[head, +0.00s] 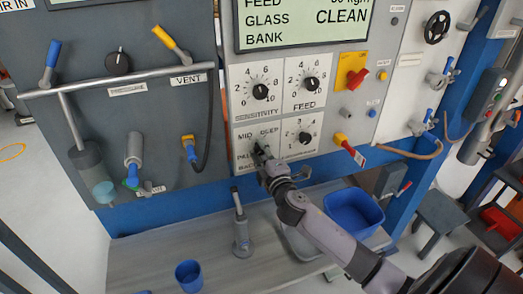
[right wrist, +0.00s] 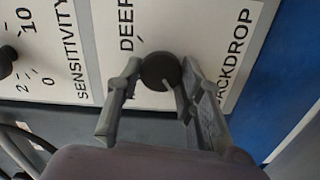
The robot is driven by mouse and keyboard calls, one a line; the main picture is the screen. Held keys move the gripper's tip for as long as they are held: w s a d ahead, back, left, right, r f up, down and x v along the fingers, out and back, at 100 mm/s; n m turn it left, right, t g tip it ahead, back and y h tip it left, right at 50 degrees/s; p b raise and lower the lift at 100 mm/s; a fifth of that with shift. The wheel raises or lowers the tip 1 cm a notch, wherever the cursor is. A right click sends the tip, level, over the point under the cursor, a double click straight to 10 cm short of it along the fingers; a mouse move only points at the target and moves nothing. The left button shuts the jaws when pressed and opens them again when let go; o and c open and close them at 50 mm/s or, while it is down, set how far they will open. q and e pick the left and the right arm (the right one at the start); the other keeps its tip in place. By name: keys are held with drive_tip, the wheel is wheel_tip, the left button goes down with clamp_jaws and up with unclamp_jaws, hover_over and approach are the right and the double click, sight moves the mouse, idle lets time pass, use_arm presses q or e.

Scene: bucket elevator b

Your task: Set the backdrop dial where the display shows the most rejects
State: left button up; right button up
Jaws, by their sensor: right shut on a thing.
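The black round backdrop dial (right wrist: 160,71) is between the two fingers of my right gripper (right wrist: 158,84) in the right wrist view. The gripper is shut on it. In the head view my right gripper (head: 262,162) reaches the backdrop panel and mostly covers the dial. MID and DEEP labels show above it; a lower-left label is partly covered. The display (head: 300,22) at the top reads FEED, GLASS CLEAN and BANK; its upper part is cut off, and no reject count shows. My left gripper is out of view.
Sensitivity dial (head: 260,91), feed dial (head: 312,84) and another dial (head: 305,137) surround the backdrop panel. A red-handled valve (head: 346,146) is to the right. A blue bin (head: 353,211), a blue cup (head: 189,274) and a grey lever post (head: 241,232) are below.

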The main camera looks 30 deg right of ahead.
drive_tip(key=shift+n, duration=0.5)
drive_tip(key=o, duration=1.1)
drive_tip(key=shift+o, duration=0.2)
drive_tip(key=v, duration=1.2)
drive_tip(key=shift+f, duration=0.15)
